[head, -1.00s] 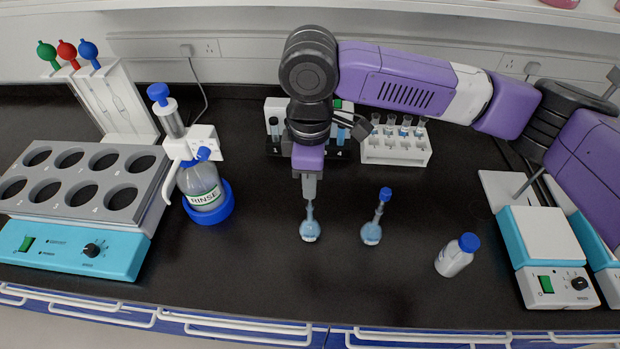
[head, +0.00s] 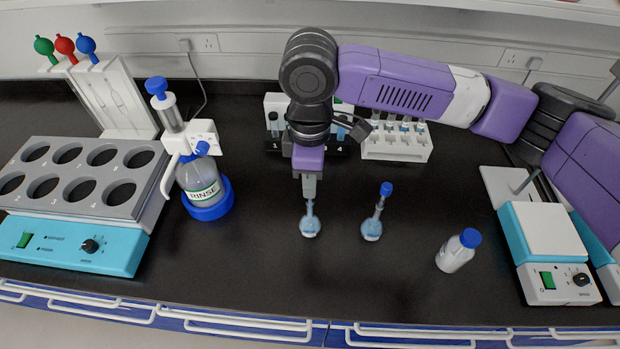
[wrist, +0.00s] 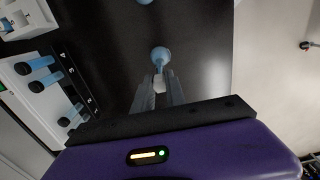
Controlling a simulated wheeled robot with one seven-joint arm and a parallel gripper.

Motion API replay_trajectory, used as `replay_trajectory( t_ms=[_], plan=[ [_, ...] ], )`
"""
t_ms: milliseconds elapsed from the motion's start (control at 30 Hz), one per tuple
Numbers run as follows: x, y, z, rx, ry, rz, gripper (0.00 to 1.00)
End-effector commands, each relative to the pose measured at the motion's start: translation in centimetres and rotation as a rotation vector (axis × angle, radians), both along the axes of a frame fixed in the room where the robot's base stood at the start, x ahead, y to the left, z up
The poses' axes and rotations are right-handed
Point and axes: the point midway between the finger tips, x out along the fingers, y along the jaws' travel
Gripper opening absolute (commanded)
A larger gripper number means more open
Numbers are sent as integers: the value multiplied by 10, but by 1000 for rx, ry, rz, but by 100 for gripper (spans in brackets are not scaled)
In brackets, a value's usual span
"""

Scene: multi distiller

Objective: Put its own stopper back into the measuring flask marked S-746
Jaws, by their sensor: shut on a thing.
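A measuring flask (head: 310,228) with pale blue liquid stands upright on the black bench, directly below my gripper (head: 310,198). The same flask (wrist: 161,55) shows just beyond my fingertips in the wrist view. My gripper (wrist: 158,92) is shut on a small pale stopper (wrist: 159,83), mostly hidden between the fingers, at the top of the flask's neck. I cannot tell whether the stopper is seated in the neck. A second flask (head: 371,231), with a blue stopper (head: 386,189), stands to the right. The flask markings are too small to read.
A blue-capped bottle (head: 458,251) stands front right. Vial racks (head: 396,149) are behind my gripper. A stirrer (head: 545,235) is at the right. The front middle bench is clear.

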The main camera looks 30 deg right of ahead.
Motion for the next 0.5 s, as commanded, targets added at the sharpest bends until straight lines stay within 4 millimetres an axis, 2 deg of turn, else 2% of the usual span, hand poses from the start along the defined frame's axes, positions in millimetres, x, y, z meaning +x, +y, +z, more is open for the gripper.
replay_trajectory(
  t_ms=[67,100,200,500],
  plan=[
    [0,0,0,0,0,0,0],
    [0,0,0,0,0,0,20],
    [0,0,0,0,0,0,40],
    [0,0,0,0,0,0,42]
  ],
)
